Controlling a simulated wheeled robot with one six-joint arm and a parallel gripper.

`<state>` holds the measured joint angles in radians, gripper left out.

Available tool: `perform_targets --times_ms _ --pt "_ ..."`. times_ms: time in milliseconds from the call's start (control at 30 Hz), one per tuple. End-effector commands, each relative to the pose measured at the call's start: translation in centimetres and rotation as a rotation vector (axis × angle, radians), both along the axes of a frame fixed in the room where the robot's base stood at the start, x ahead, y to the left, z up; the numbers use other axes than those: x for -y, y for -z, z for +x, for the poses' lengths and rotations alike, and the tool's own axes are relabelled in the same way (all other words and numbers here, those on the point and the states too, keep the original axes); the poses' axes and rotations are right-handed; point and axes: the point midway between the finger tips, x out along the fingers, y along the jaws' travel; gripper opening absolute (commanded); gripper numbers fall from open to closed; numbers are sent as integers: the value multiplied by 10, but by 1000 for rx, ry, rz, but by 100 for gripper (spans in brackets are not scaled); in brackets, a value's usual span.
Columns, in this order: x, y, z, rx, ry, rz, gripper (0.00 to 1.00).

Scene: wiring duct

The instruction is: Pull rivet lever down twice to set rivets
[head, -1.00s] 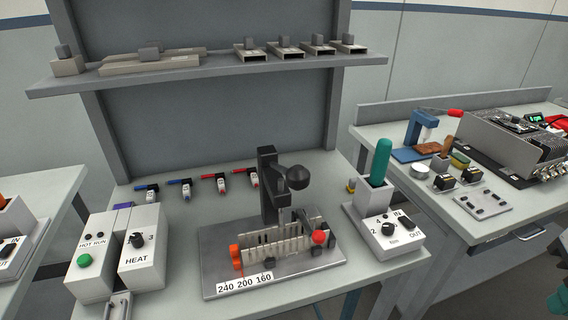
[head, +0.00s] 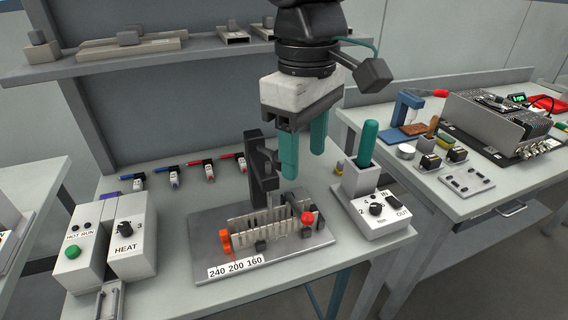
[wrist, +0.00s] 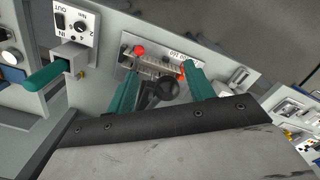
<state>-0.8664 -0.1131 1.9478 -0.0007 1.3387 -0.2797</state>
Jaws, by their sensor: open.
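The rivet press has a dark upright post (head: 254,160) on a grey base plate (head: 300,246). Its lever's black ball knob (wrist: 167,88) shows between my fingers in the wrist view. In the head view my gripper hides the knob. The slotted wiring duct (head: 243,226) lies on the plate in front of the post, with an orange block (head: 225,240) at its left and a red knob (head: 307,218) at its right. My gripper (head: 304,163) is open, pointing down over the press, with its teal fingers (wrist: 162,70) on either side of the knob. I cannot tell whether they touch it.
A white dial box (head: 378,212) with a teal-handled tool (head: 366,145) stands close at the right. A heat box (head: 131,240) stands at the left. Several small coloured tools (head: 209,170) lie behind. A shelf (head: 150,58) runs along the back.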

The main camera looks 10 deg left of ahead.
Motion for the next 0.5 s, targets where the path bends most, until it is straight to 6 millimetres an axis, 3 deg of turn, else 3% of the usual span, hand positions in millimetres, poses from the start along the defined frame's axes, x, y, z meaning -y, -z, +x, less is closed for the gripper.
perform_targets --times_ms 33,67,200,367,500 --pt "-20 -7 1 4 -59 5 53" --pt "-26 -13 3 6 -86 11 53" --pt "-33 -35 12 23 -167 33 53" --pt "-31 -20 10 15 -194 24 53" --pt "-30 2 10 15 -192 24 53"
